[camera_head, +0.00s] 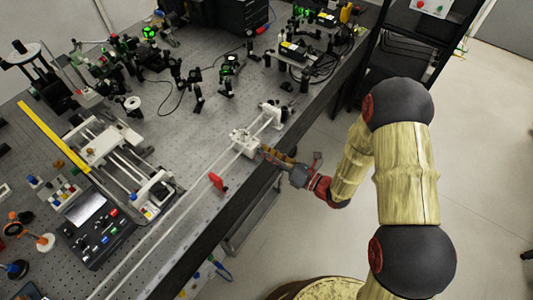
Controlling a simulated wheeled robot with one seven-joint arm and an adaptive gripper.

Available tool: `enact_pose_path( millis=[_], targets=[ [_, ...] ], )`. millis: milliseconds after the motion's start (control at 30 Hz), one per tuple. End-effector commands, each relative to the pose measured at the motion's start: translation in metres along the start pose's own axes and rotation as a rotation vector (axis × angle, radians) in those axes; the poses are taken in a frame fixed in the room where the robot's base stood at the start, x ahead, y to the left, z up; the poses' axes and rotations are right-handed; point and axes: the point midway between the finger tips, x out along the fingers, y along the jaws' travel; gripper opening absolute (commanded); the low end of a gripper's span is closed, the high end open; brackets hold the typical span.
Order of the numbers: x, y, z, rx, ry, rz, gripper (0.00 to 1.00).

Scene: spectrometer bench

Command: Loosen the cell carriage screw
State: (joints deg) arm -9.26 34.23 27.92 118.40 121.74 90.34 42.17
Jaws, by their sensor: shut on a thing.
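The cell carriage (244,142) is a small white block on a long pair of pale rails near the bench's right edge. My gripper (267,151) reaches in from the right over the bench edge, with its fingertips against the carriage's right side. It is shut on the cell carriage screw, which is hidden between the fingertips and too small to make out. My wrist and arm extend to the right, beyond the bench.
A red piece (217,181) sits by the rails, nearer than the carriage. A white end block (271,112) stands at the rails' far end. A control box with a screen (86,208) and a railed stage (120,150) lie to the left. The floor at right is clear.

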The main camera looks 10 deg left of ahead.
Motion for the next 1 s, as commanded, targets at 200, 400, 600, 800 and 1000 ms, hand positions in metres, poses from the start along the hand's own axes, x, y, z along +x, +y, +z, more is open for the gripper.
enact_pose_path(
  millis=[200,400,600,800,1000],
  targets=[
    [-0.0005,-0.0016,-0.0016,-0.118,0.002,-0.003,0.00],
    [-0.0006,-0.0019,-0.0019,-0.294,0.002,-0.003,0.00],
    [-0.0008,-0.0021,-0.0025,-0.484,0.002,-0.003,0.00],
    [-0.0006,-0.0024,-0.0024,-0.676,0.002,-0.003,0.00],
    [-0.0007,-0.0026,-0.0028,-0.865,0.002,-0.002,0.00]
  ],
)
